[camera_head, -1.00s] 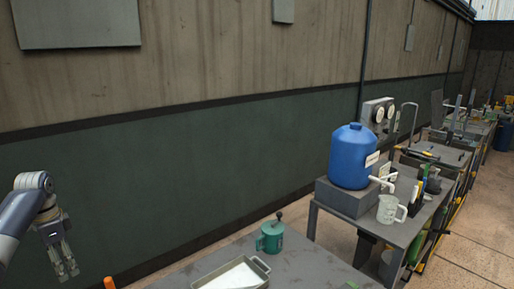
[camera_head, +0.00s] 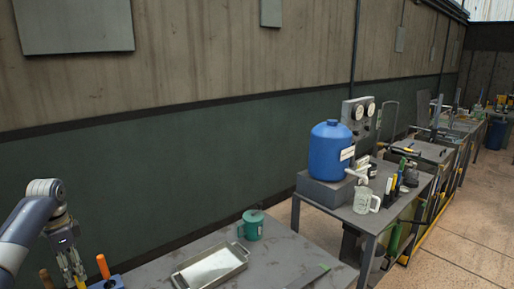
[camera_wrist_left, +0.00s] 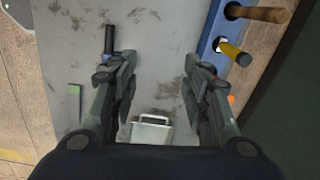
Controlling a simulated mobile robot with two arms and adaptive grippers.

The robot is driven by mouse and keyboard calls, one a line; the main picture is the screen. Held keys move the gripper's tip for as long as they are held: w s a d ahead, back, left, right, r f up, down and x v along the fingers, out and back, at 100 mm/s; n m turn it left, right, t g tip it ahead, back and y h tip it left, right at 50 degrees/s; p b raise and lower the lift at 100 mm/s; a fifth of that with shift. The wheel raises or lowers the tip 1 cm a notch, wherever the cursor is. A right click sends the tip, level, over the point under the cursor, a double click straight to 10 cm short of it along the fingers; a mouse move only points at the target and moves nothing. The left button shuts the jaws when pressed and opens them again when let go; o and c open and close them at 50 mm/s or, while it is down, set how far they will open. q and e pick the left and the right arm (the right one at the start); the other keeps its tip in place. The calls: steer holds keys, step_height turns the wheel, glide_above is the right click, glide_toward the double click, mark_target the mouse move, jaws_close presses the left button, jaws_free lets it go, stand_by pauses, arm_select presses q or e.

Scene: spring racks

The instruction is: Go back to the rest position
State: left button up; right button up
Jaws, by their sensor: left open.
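My left gripper (camera_head: 76,277) is at the lower left of the head view, pointing down beside the tool rack at the near table's left end. In the left wrist view its two fingers (camera_wrist_left: 158,75) stand wide apart with nothing between them. The grey table top shows beyond and below them. My right gripper is in neither view.
The near table (camera_head: 285,258) bears a metal tray (camera_head: 210,268) and a teal mug (camera_head: 251,225). A blue rack (camera_wrist_left: 207,45) holds tools with coloured handles. A second table to the right carries a blue water jug (camera_head: 330,150) and a pale mug (camera_head: 366,201). A wall runs behind.

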arm_select(q)
steer(key=s+d+f, duration=0.5)
steer(key=d+f, duration=0.5)
steer(key=d, duration=0.1)
steer(key=s+d+f, duration=0.5)
steer(key=d+f, duration=0.6)
steer(key=s+d+n+t, duration=0.2)
steer(key=s+d, duration=0.5)
steer(key=s, duration=0.6)
steer(key=s+r+n+t, duration=0.2)
steer(key=s+r+n, duration=0.25)
steer(key=s, duration=0.55)
step_height(320, 180, down, 32)
steer(key=s+g+b, duration=0.2)
steer(key=b, duration=0.4)
steer(key=s+a+f+g+b, duration=0.1)
steer(key=s+a+f+b, duration=0.2)
steer(key=s+f, duration=1.3)
step_height(320, 180, down, 4)
steer(key=shift+s+f+b, duration=0.1)
steer(key=shift+s+b, duration=0.3)
steer(key=shift+b, duration=0.15)
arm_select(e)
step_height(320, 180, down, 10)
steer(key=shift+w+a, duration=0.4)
